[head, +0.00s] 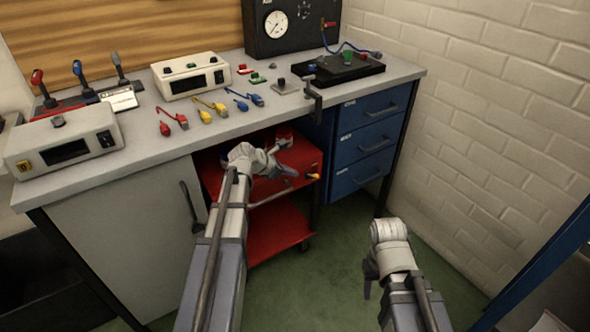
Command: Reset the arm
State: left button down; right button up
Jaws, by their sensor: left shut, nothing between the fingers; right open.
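My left arm reaches up over the red cart (262,235) under the bench. Its gripper (286,170) is shut and empty, over the cart's top, close to the cart's right side. I cannot tell whether it touches the cart. My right gripper (369,281) is open and empty, low over the green floor at the right, and points down. Its fingertips are small and partly hidden by the wrist. No sealed cylinder can be made out.
The grey workbench (225,125) holds meters, coloured leads and a black gauge panel (290,25). A clamp (313,97) hangs at its front edge. Blue drawers (362,145) stand right of the cart. A white brick wall (500,120) bounds the right. Green floor lies open between.

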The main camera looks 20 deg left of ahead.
pick_arm(q)
jog(key=shift+d, duration=0.1)
dwell(0.3)
jog(key=s+d+f+m+g+y, duration=0.1)
jog(key=s+d+f+m+g, duration=0.2)
jog(key=s+d+m, duration=0.4)
jog(key=s+d+f+m+g, duration=0.2)
jog(key=s+d+m, duration=0.3)
jog(key=d+m, duration=0.25)
jog(key=s+d+f+m+g+y, duration=0.1)
jog(key=s+d+m+g+y, duration=0.15)
jog(key=s+m, duration=0.6)
jog(key=s+d+f+m+g+y, duration=0.1)
jog(key=s+d+m+y, duration=0.2)
jog(key=s+m, duration=0.55)
notch_tip(320, 180, up, 26)
jog(key=p, duration=2.6)
jog(key=shift+w+d+r+p, duration=0.25)
jog(key=shift+w+p, duration=0.1)
jog(key=shift+w, duration=0.1)
jog(key=c, duration=1.6)
grip_release()
